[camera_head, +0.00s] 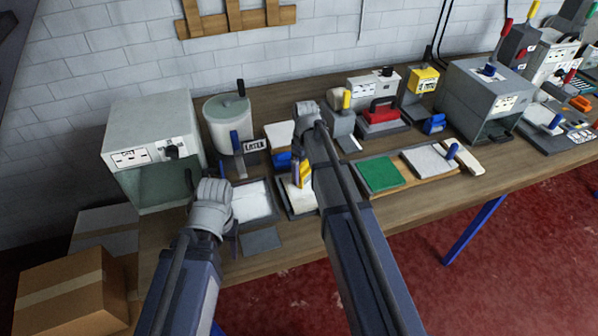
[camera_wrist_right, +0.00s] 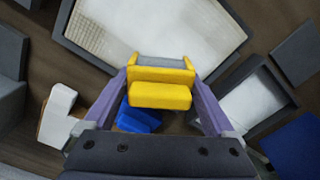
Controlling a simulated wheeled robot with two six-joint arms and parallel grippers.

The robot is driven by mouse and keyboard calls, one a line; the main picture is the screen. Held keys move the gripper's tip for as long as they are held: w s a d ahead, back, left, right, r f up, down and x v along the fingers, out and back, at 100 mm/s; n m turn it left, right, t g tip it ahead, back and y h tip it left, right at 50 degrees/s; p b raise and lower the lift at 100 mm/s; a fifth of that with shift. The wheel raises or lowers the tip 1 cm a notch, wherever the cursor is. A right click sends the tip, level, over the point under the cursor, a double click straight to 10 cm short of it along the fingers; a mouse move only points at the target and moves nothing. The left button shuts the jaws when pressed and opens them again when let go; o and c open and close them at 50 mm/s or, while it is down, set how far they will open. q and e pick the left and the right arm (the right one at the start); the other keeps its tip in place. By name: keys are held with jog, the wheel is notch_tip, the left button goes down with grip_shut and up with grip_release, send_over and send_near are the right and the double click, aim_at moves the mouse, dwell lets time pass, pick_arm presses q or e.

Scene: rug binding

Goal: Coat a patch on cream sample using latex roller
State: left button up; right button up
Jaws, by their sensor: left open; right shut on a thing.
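The latex roller (camera_wrist_right: 160,92) has a yellow handle and a grey roller end; its yellow part (camera_head: 302,174) also shows in the head view. My right gripper (camera_wrist_right: 160,80) is shut on the yellow handle. The roller end overlaps the near edge of the cream sample (camera_wrist_right: 108,25) in the wrist view; whether it touches is unclear. The sample shows woven texture at left and a smoother white area at right. In the head view the sample (camera_head: 300,203) is partly hidden by my right arm. My left gripper (camera_head: 212,205) is open and empty beside the white-filled tray (camera_head: 266,187).
A pot (camera_head: 226,110) with a latex label stands behind the tray. A grey box machine (camera_head: 150,125) stands left of it. A blue-handled tool (camera_wrist_right: 138,120) lies close to the roller. A green panel (camera_head: 380,174) is right of my right arm. A grey pad (camera_head: 261,240) lies in front.

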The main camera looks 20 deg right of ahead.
jog(key=shift+d, duration=0.7)
jog(key=shift+w+d+r, duration=0.1)
jog(key=shift+d, duration=1.65)
jog(key=shift+d, duration=0.15)
jog(key=shift+d, duration=1.65)
